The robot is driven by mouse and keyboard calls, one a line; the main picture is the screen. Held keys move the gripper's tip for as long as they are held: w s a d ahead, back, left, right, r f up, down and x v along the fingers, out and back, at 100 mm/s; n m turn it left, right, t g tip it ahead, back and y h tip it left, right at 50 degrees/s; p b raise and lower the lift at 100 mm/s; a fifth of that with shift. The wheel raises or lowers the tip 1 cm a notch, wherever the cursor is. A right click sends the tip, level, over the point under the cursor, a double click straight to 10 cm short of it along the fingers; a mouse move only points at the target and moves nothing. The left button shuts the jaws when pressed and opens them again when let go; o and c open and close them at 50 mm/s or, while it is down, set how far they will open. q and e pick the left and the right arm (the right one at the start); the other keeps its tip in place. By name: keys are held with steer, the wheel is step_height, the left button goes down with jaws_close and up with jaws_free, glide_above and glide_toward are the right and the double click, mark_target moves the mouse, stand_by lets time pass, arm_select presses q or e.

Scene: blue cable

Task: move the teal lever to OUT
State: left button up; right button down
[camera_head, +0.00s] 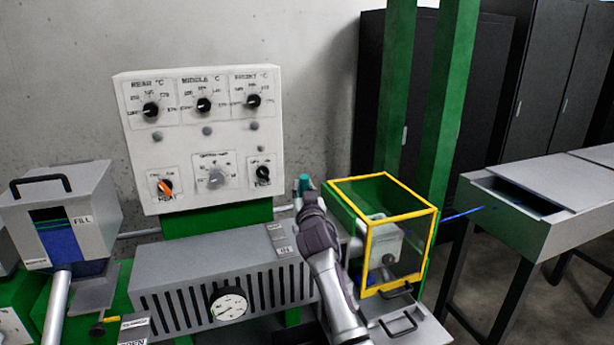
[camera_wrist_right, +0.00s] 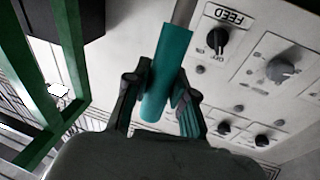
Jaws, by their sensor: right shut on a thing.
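The teal lever (camera_head: 304,183) stands up above the right end of the grey vented housing, just beside the yellow-framed guard. In the right wrist view the teal lever (camera_wrist_right: 166,75) is a teal cylinder on a grey metal rod. My right gripper (camera_head: 308,197) comes in from the front and covers most of the handle in the head view. In the wrist view its two fingers (camera_wrist_right: 160,98) are closed around the teal handle from both sides. My left gripper is in neither view. An OUT label cannot be read for certain in these frames.
A yellow-framed guard (camera_head: 371,240) stands close to the right of my gripper. The white control panel (camera_head: 208,128) with several knobs is behind. The grey housing (camera_head: 215,262) with a round gauge lies to the left. A blue cable (camera_head: 462,213) runs towards the trough table (camera_head: 560,215).

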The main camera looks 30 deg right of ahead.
arm_select(q)
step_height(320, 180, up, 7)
steer(key=p, duration=0.5)
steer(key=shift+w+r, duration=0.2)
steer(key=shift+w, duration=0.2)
arm_select(e)
steer(key=w+d+n+g+y, duration=0.1)
steer(key=w+d+g+y, duration=0.1)
steer(key=w+g, duration=0.4)
steer(key=w, duration=0.3)
steer(key=shift+f+y, duration=0.2)
steer(key=shift+y, duration=0.1)
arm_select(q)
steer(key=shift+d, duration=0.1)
arm_select(e)
steer(key=shift+w+d, duration=0.1)
steer(key=shift+w, duration=0.05)
steer(key=c, duration=1.2)
jaws_free()
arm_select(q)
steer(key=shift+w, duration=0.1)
arm_select(e)
steer(key=shift+o, duration=1.3)
steer(key=shift+w+f, duration=0.15)
steer(key=v, duration=1.2)
steer(key=shift+r, duration=0.2)
steer(key=shift+f, duration=0.1)
